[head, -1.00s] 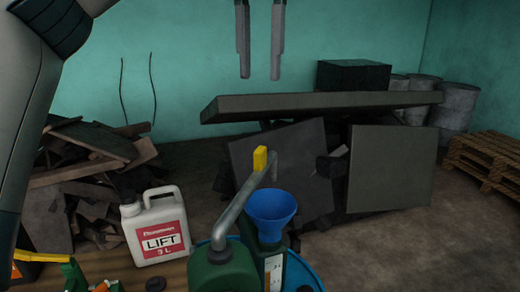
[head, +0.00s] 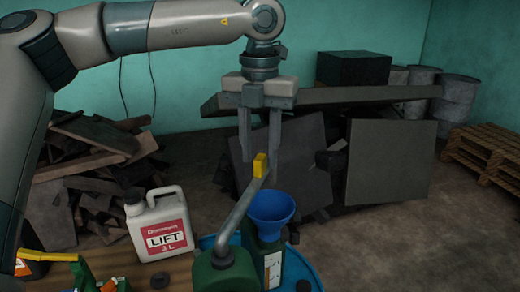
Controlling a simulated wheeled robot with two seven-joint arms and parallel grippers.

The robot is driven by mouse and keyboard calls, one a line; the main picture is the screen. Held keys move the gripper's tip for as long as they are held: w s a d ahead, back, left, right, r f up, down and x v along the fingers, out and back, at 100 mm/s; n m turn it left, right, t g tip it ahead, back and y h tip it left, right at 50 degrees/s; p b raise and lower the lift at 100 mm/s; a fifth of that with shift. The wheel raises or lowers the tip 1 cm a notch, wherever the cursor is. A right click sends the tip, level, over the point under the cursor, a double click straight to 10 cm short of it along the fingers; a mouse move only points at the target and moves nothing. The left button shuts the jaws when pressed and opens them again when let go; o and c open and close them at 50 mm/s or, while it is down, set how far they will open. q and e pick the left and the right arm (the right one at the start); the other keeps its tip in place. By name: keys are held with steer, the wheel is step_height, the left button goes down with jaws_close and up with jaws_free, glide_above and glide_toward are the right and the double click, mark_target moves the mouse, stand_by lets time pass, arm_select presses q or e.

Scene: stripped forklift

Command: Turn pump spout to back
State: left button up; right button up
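The pump spout (head: 241,209) is a grey pipe rising from a dark green pump container (head: 226,272). It slants up and to the right, with a yellow piece (head: 260,165) at its upper end. My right gripper is not in view.
A blue funnel (head: 271,206) sits in a green bottle (head: 268,260) close right of the spout, over a blue tub (head: 305,267). A white LIFT canister (head: 160,225) stands left on the wooden surface. Scrap wood and panels lie behind.

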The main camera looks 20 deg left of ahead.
arm_select(q)
steer(key=shift+f, duration=1)
jaws_close()
